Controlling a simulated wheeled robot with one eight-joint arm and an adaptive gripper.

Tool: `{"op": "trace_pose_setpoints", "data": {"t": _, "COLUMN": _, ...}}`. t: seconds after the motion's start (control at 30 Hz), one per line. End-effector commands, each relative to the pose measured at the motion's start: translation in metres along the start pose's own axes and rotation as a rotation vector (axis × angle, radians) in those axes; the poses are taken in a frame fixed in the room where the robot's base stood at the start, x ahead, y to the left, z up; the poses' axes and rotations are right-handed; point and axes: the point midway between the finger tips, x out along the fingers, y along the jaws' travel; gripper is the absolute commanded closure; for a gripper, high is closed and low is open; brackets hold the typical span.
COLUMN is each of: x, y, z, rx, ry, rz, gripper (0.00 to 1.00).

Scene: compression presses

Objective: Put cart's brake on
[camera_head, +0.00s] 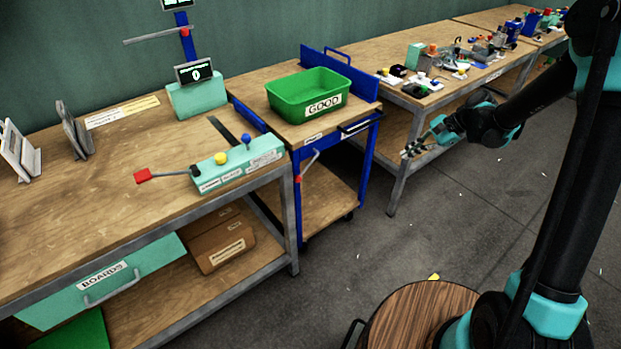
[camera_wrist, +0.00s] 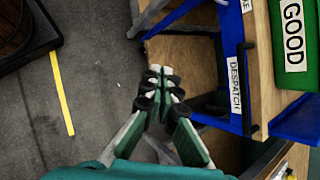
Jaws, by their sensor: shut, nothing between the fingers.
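The cart (camera_head: 295,131) has a blue frame and a wooden top and stands between two benches. A grey lever with a red tip (camera_head: 307,166) hangs slanted at its front left; I cannot tell its brake state. In the wrist view the cart's wooden top (camera_wrist: 258,65) and its "DESPATCH" label (camera_wrist: 235,85) show at the right. The lever is not clear there. My gripper (camera_head: 408,152) is in front of the right bench, to the right of the cart and apart from it. Its fingertips (camera_wrist: 160,75) are together and hold nothing.
A green "GOOD" bin (camera_head: 305,97) sits on the cart. The left bench (camera_head: 100,190) carries a teal box with a red-ended lever (camera_head: 235,170). The right bench (camera_head: 420,97) holds several small parts. Grey floor (camera_head: 400,235) is open in front of the cart.

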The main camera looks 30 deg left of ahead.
Motion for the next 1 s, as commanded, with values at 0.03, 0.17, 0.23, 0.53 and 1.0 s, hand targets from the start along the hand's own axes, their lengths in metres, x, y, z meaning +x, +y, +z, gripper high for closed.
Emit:
{"op": "trace_pose_setpoints", "data": {"t": 0.03, "x": 0.015, "y": -0.013, "z": -0.002, "rx": 0.028, "ry": -0.041, "rz": 0.005, "gripper": 1.00}}
{"op": "trace_pose_setpoints", "data": {"t": 0.17, "x": 0.051, "y": -0.039, "z": -0.002, "rx": 0.115, "ry": -0.153, "rz": 0.023, "gripper": 1.00}}
{"op": "trace_pose_setpoints", "data": {"t": 0.23, "x": 0.071, "y": -0.051, "z": -0.001, "rx": 0.160, "ry": -0.214, "rz": 0.040, "gripper": 1.00}}
{"op": "trace_pose_setpoints", "data": {"t": 0.53, "x": 0.162, "y": -0.079, "z": 0.004, "rx": 0.343, "ry": -0.455, "rz": 0.160, "gripper": 1.00}}
{"op": "trace_pose_setpoints", "data": {"t": 1.0, "x": 0.253, "y": -0.070, "z": 0.015, "rx": 0.505, "ry": -0.666, "rz": 0.358, "gripper": 1.00}}
